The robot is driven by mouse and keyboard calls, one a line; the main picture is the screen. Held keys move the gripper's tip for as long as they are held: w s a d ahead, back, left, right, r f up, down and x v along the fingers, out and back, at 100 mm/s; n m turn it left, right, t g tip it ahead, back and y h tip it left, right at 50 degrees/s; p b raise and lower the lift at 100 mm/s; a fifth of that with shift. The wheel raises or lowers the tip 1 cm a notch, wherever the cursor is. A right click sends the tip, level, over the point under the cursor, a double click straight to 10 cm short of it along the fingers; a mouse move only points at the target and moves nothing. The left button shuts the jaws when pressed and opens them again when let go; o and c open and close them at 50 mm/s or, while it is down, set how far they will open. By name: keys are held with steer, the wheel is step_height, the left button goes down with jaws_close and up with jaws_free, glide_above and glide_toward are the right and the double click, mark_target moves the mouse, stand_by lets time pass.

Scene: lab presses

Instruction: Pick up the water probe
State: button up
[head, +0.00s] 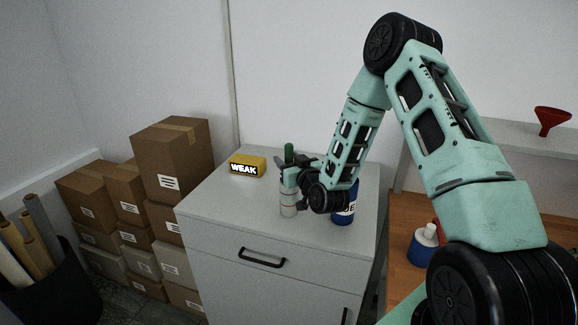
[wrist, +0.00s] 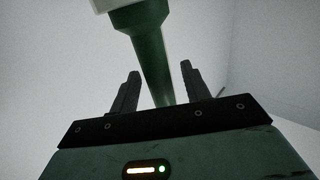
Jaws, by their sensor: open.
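The green stick-like thing that I take for the water probe (head: 289,151) stands upright on the grey cabinet, its top showing above my gripper (head: 290,177). Below my gripper is a white cylinder with thin bands (head: 288,204); whether it is part of the probe or a holder, I cannot tell. In the wrist view the green shaft (wrist: 150,55) lies between the two dark fingers of my gripper (wrist: 161,72), with a wider part and a white edge at the top. The fingers are open, with gaps visible on both sides of the shaft.
A yellow block marked WEAK (head: 247,167) lies on the cabinet (head: 225,205) to the left. A blue labelled container (head: 343,216) stands close on the right, partly behind my arm. Cardboard boxes (head: 170,160) are stacked left. A wooden bench (head: 405,215) holds a blue-and-white bottle (head: 424,246).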

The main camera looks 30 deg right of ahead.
jaws_close()
steer(key=shift+r, duration=0.15)
